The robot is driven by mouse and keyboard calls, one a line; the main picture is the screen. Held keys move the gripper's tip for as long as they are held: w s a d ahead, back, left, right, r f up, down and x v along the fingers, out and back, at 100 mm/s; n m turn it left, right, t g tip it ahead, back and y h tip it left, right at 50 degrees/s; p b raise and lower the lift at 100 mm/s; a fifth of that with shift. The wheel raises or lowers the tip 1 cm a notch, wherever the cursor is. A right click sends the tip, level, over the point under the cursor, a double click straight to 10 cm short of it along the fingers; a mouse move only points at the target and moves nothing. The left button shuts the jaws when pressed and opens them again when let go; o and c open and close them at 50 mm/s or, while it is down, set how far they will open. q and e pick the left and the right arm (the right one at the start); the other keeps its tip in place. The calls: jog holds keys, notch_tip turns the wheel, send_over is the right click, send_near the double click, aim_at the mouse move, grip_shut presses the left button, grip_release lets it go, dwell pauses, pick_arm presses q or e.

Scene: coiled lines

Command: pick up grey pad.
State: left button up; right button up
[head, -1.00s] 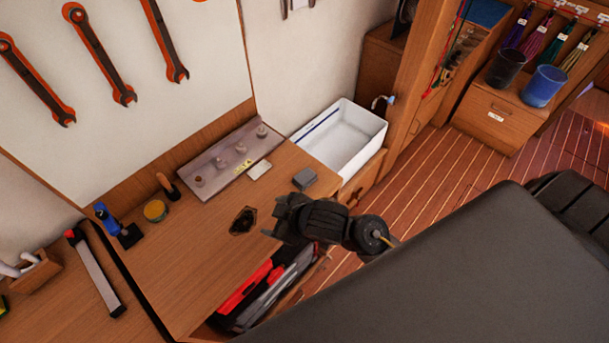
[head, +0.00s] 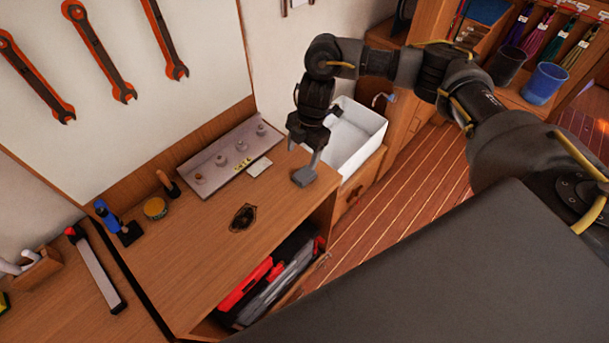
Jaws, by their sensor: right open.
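The grey pad (head: 303,179) is a small block lying on the wooden workbench (head: 200,265), near its right end. My right gripper (head: 303,158) points down right over the pad with its fingers apart. One finger reaches down to the pad's back edge in the picture; I cannot tell whether it touches. Nothing shows between the fingers. My left gripper is not in view.
A white basin (head: 358,150) stands just right of the pad, partly behind my arm. A metal strip with several knobs (head: 225,158) and a pale card (head: 259,167) lie to the left.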

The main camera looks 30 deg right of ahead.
jog(key=d+r, duration=0.1)
jog(key=d, duration=0.2)
send_over(305, 173)
jog(key=d, duration=0.1)
jog(key=f, duration=0.5)
jog(key=shift+w+f, duration=0.1)
jog(key=shift+w, duration=0.15)
jog(key=f, duration=0.1)
jog(key=f+p, duration=0.1)
jog(key=f, duration=0.1)
jog(key=f+p, duration=0.1)
jog(key=shift+s+a+f, duration=0.2)
jog(key=shift+a, duration=0.2)
jog(key=shift+f, duration=0.35)
jog(key=shift+c, duration=0.4)
jog(key=c, duration=1)
